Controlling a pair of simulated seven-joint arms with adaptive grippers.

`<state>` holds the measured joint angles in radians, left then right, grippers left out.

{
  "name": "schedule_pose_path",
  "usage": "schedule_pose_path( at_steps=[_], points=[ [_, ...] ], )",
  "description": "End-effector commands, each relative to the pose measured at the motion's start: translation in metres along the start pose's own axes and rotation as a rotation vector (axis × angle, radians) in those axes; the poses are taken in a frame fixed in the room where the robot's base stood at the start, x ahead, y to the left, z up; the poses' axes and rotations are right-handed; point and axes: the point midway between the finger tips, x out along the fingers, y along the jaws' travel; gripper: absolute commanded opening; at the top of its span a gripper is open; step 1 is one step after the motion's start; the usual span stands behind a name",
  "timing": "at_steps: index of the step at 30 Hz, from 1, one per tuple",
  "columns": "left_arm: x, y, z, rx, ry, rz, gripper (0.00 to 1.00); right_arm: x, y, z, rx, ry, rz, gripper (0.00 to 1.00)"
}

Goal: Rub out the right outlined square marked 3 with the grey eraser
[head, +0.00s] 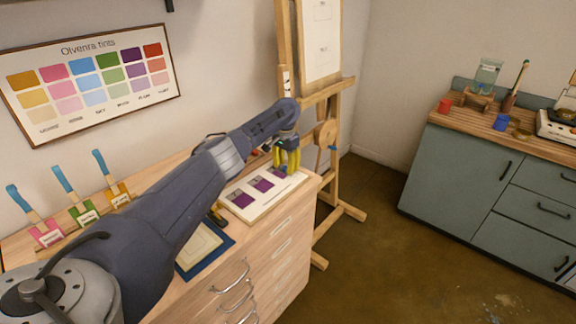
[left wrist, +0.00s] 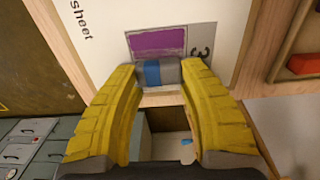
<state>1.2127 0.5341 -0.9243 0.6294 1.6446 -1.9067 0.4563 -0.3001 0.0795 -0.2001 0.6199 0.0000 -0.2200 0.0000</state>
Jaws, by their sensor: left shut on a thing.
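My left gripper (head: 287,161) is at the right end of the white sheet (head: 243,213) on the wooden cabinet top. In the left wrist view its yellow fingers (left wrist: 158,72) are shut on the grey eraser (left wrist: 170,70), which has a blue band. The eraser overlaps the lower edge of the right outlined square (left wrist: 157,42); I cannot tell whether it touches the sheet. The square is purple with a grey area beside the purple, where the mark 3 (left wrist: 200,52) shows. In the head view the square (head: 279,172) is partly hidden by the fingers. My right gripper is out of view.
Two other purple squares (head: 242,199) (head: 263,184) lie to the left on the sheet. A blue-edged frame (head: 182,271) lies nearer. An easel (head: 333,190) stands just past the cabinet's right end.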

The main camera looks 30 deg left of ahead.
Motion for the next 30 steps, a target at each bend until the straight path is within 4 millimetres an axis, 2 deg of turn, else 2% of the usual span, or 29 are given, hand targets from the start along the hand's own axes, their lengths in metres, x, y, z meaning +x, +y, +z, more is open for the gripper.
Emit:
schedule_pose_path(
  at_steps=[30],
  points=[
    [-0.001,-0.001,0.041,0.001,0.001,-0.005,0.18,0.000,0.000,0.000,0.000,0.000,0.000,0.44]
  ],
)
